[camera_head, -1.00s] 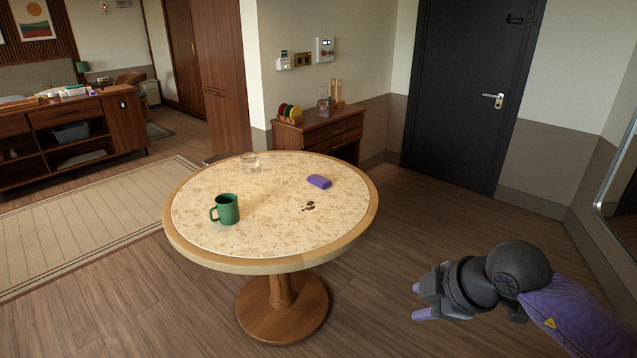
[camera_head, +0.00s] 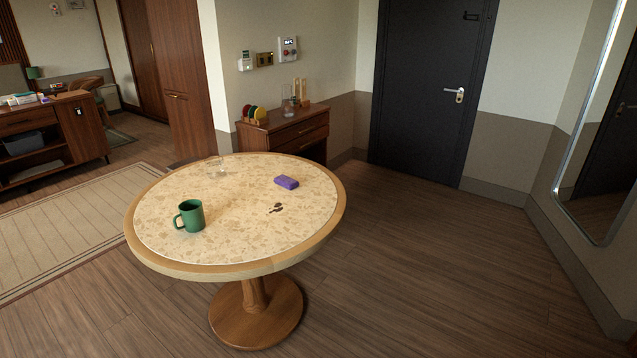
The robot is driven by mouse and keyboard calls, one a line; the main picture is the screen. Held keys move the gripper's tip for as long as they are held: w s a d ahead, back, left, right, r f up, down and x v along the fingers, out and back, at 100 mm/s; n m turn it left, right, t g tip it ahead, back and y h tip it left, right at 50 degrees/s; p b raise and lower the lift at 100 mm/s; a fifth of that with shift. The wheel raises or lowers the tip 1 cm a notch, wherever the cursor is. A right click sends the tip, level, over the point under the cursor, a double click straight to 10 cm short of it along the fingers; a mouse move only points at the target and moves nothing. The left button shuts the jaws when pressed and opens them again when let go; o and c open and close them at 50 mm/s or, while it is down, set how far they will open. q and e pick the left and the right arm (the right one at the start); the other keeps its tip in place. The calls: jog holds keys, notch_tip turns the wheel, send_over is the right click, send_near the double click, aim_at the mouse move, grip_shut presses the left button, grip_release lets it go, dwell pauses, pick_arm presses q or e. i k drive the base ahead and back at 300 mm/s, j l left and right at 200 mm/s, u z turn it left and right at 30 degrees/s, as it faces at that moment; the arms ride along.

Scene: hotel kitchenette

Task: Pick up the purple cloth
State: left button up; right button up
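The purple cloth (camera_head: 287,182) is a small folded block lying on the round table (camera_head: 150,262), toward its back right part. Dark brown spots (camera_head: 276,208) mark the tabletop just in front of it. Neither of my grippers shows in the head view now, so nothing of mine is near the cloth in the picture.
A wooden cabinet (camera_head: 287,137) with colored discs stands behind. A mirror (camera_head: 597,130) is on the right wall. Floor right of the table is clear.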

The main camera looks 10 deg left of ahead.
aim_at(284, 181)
jog(key=i+l+z, duration=0.25)
jog(key=i, duration=0.6)
jog(key=i+j+z, duration=0.1)
jog(key=i+z, duration=0.15)
jog(key=i, duration=0.55)
jog(key=i+j+z, duration=0.25)
jog(key=i, duration=0.6)
jog(key=i+u, duration=0.2)
jog(key=i, duration=0.25)
jog(key=i+u, duration=0.25)
jog(key=i, duration=0.2)
jog(key=i+u, duration=0.2)
jog(key=i, duration=0.25)
jog(key=i+l+u, duration=0.2)
jog(key=i, duration=0.25)
jog(key=i+l+u, duration=0.2)
jog(key=i, duration=0.2)
